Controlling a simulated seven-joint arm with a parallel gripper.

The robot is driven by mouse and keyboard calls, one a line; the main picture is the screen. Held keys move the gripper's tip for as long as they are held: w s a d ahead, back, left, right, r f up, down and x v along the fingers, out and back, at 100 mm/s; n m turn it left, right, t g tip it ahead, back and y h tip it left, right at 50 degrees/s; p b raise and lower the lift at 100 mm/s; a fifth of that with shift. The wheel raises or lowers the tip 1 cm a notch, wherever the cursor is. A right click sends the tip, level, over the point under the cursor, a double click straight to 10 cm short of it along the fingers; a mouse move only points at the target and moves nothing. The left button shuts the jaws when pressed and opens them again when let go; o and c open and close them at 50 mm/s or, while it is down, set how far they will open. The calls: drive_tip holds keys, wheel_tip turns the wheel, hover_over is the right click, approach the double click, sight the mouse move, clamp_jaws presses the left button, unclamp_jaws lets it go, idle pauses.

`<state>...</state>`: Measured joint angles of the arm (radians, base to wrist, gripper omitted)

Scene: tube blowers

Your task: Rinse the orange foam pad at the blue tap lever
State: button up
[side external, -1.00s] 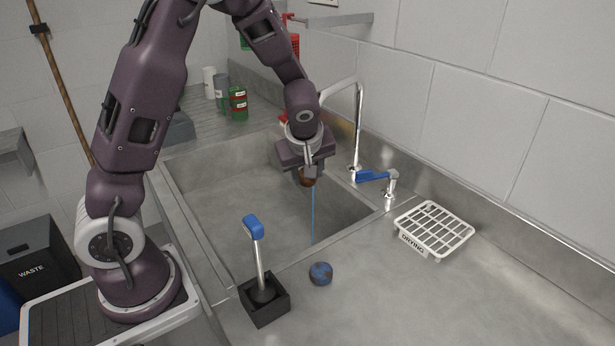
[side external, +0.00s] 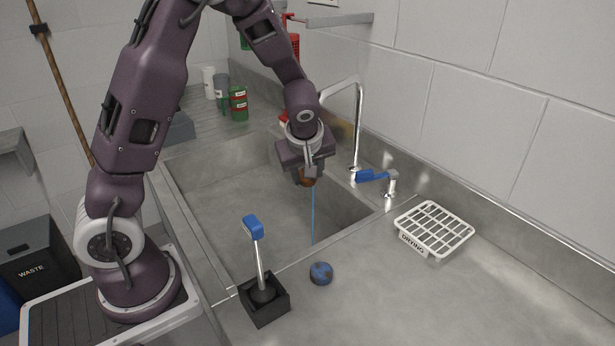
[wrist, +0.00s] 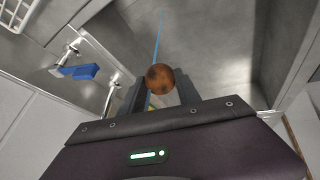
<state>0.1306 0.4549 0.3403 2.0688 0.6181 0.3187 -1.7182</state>
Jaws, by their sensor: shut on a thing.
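The orange foam pad (wrist: 159,78) is round with dark smudges. My gripper (wrist: 162,92) is shut on it, with one finger on each side, above the sink basin. In the side view the pad (side external: 307,177) shows only partly below my gripper (side external: 308,166). The blue tap lever (side external: 371,175) sits on the counter behind the basin, right of the faucet; it also shows in the wrist view (wrist: 80,71). A thin blue stream of water (side external: 313,215) falls into the basin close by the pad. Whether it strikes the pad is hard to tell.
A blue, dark-smudged round pad (side external: 321,273) lies on the front counter. Beside it a blue-headed brush stands in a black holder (side external: 265,301). A white drying rack (side external: 434,228) is at the right. The tall faucet (side external: 358,125) rises behind my gripper.

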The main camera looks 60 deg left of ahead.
drive_tip(key=s+d, duration=0.1)
drive_tip(key=s, duration=0.7)
drive_tip(key=shift+d, duration=0.25)
idle(0.5)
idle(0.7)
drive_tip(key=s+r, duration=0.4)
drive_tip(key=shift+s+d, duration=0.4)
drive_tip(key=shift+d, duration=0.05)
